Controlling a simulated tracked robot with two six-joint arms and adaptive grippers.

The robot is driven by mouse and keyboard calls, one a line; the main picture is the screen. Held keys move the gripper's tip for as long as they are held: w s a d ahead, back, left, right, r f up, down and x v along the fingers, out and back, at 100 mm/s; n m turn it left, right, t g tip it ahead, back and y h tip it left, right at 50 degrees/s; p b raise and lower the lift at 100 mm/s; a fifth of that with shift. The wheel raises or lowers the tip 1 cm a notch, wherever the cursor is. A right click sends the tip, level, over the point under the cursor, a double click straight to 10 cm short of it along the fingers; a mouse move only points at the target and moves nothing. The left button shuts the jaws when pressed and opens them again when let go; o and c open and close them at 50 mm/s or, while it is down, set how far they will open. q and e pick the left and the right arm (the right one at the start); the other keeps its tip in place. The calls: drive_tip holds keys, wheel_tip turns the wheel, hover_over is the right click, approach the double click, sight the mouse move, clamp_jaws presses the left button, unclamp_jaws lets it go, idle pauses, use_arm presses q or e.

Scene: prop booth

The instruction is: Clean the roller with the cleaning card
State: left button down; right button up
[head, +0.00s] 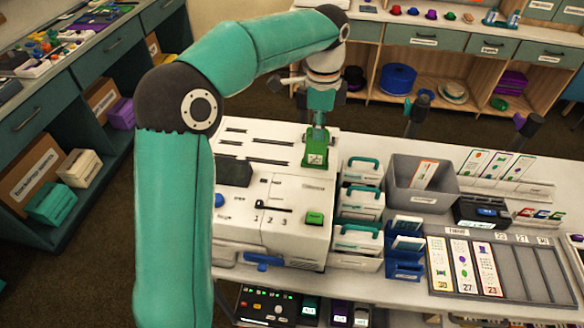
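The white machine (245,190) stands on the table, with slots in its top, a slider above the numbers 1, 2, 3 and a blue lever at its front. My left gripper (320,106) hangs over the machine's back right part, pointing down. A green piece with a pale mark (315,157) is right below it at the machine's top; I cannot tell whether the gripper holds it or whether it is part of the machine. The fingertips are too small to read. I cannot make out a roller or a cleaning card for sure. My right gripper is not in view.
White boxes with teal handles (358,238) stand right of the machine. Further right are a grey bin (405,198) with a card in it, blue holders (404,268) and a grey card rack (515,262). Dark upright posts (418,116) rise behind the table.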

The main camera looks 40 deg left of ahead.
use_arm(q)
drive_tip(key=shift+r, duration=2.1)
